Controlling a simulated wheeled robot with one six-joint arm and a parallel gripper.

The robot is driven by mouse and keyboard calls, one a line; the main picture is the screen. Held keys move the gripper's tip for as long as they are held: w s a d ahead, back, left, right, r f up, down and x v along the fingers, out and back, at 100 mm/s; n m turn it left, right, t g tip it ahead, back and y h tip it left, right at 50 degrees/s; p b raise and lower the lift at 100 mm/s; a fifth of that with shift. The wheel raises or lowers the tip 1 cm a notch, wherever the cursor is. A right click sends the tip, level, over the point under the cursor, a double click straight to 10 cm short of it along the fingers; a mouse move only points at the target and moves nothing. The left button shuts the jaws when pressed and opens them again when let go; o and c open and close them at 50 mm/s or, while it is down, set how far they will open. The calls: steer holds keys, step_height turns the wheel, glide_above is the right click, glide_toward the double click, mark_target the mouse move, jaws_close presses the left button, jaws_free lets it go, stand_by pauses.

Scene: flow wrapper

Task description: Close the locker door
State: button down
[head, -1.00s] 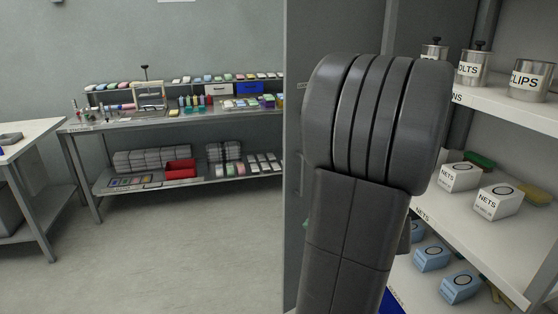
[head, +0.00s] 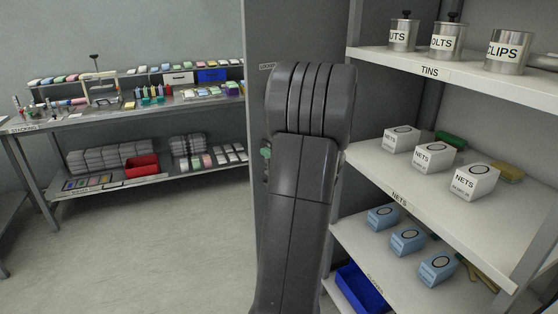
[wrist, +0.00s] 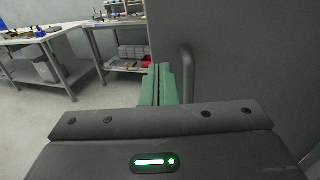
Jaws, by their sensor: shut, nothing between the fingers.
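A tall grey panel with a label reading roughly "LOCKER" at its upper left, which I take as the locker door (head: 262,110), stands left of the open shelves in the head view. It also fills the right of the wrist view (wrist: 240,60). A grey vertical bar handle (wrist: 187,75) stands out from it. My gripper's green fingers (wrist: 160,84) are shut and empty, just left of the handle; I cannot tell whether they touch it. In the head view my arm hides most of the gripper and the handle. How far the door stands open is unclear.
Shelves (head: 455,72) with tins, net boxes and a blue bin (head: 360,288) stand close on the right. A stacking bench (head: 120,112) with a lower shelf is at the back left. The floor (head: 150,250) between is clear.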

mark_target(254, 145)
steer(key=shift+x, duration=2.3)
steer(key=shift+w+a, duration=0.1)
